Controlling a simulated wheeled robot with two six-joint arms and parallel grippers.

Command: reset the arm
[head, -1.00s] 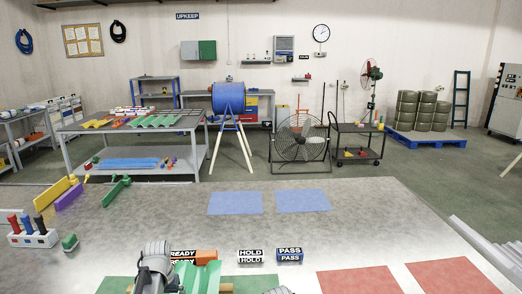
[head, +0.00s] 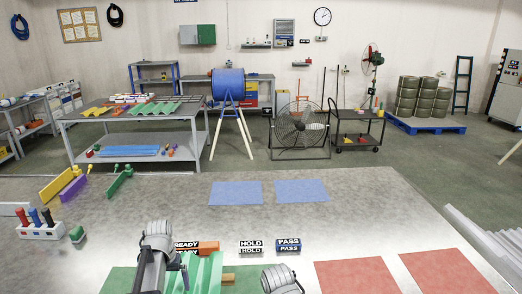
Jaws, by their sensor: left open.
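My left gripper (head: 164,276) is at the bottom of the head view, open and empty as far as I can see, beside a green corrugated sheet (head: 207,270). Its fingertips are partly hidden at the frame edge. The sheet lies over a green mat (head: 118,281). Only a grey part of my right arm (head: 281,279) shows at the bottom centre; its gripper is outside the frame.
READY (head: 188,246), HOLD (head: 251,246) and PASS (head: 288,245) signs stand on the table (head: 340,222). Two blue mats (head: 236,193) and two red mats (head: 356,279) lie flat. A screwdriver rack (head: 41,230) is at left. The middle is clear.

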